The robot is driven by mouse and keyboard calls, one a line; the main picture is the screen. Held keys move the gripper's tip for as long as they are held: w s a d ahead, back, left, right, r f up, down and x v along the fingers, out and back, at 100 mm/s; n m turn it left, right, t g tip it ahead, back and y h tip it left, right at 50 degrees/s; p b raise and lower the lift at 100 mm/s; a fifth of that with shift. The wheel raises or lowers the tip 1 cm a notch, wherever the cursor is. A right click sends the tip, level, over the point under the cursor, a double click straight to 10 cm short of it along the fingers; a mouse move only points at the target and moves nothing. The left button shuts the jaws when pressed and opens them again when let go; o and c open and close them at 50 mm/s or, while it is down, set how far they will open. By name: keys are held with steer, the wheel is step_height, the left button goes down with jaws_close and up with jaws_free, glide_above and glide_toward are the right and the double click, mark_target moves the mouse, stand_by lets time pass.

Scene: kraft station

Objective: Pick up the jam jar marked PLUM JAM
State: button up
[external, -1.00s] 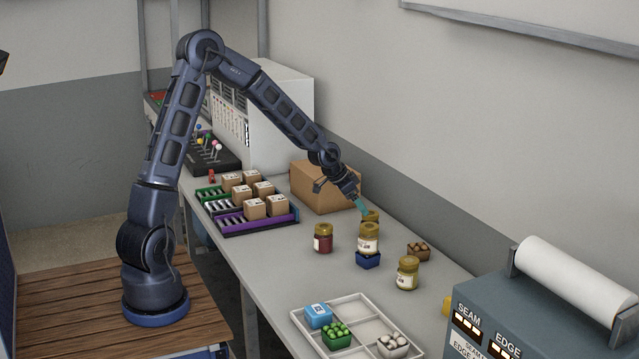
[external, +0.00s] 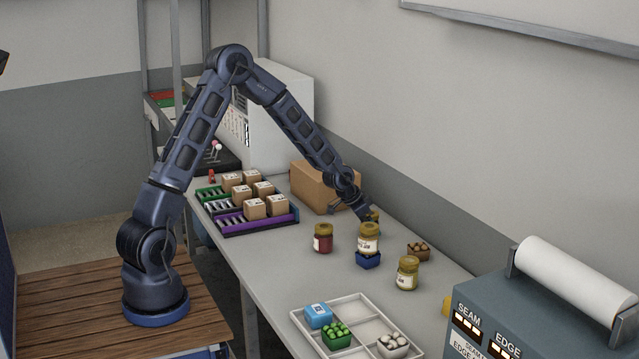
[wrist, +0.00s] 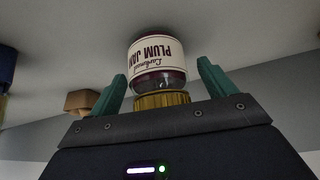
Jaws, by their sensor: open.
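The jar marked PLUM JAM (wrist: 156,58) fills the middle of the wrist view, inverted in that picture, with a cream label, dark red contents and a gold lid. My gripper (wrist: 162,75) is open, with one teal finger on each side of the jar and visible gaps between.
A dark red jar (external: 323,238) is left, a yellowish jar (external: 407,273) right. A small brown box (external: 418,250) is right of my gripper. A large carton (external: 320,187) stands behind left.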

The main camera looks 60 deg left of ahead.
steer(key=c, duration=1.3)
steer(key=shift+r, duration=0.1)
